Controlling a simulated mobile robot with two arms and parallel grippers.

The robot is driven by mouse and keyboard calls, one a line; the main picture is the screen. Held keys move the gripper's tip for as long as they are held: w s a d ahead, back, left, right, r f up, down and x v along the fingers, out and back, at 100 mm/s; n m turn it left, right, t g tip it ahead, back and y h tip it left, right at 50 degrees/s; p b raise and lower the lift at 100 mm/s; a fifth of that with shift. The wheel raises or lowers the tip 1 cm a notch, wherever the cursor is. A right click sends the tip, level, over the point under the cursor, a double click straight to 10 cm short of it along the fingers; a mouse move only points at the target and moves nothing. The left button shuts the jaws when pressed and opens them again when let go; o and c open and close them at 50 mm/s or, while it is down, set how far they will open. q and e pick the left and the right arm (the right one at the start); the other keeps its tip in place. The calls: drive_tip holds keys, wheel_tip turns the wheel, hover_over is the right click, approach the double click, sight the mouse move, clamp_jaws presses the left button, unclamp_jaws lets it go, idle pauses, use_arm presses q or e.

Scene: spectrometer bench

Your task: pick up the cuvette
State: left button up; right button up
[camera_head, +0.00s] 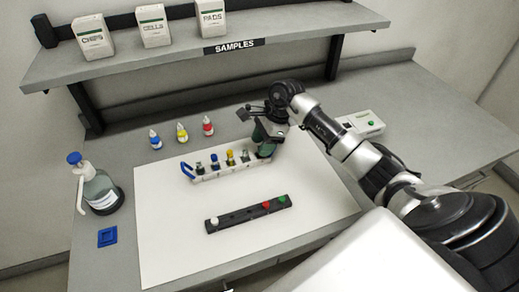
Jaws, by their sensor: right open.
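A long white rack (207,177) with a blue handle at its left end stands on the white mat. It holds several small clear vessels with coloured tops, among them a blue-topped one (214,162), a yellow-topped one (230,157) and a dark-topped one (245,156). Which of them is the cuvette I cannot tell at this size. My right gripper (264,149) points down, open, at the rack's right end. It hides that end, and I cannot tell whether anything stands between its fingers. My left gripper is out of view.
A black strip (240,216) with white, red and green caps lies in front. Three dropper bottles (182,133) stand behind the rack. A pump bottle (101,191) and blue square (107,237) are left, a white device (361,124) right. The SAMPLES shelf (180,55) overhangs the back.

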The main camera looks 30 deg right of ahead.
drive_tip(key=shift+x, duration=1.05)
drive_tip(key=c, duration=0.8)
drive_tip(key=shift+r, duration=0.1)
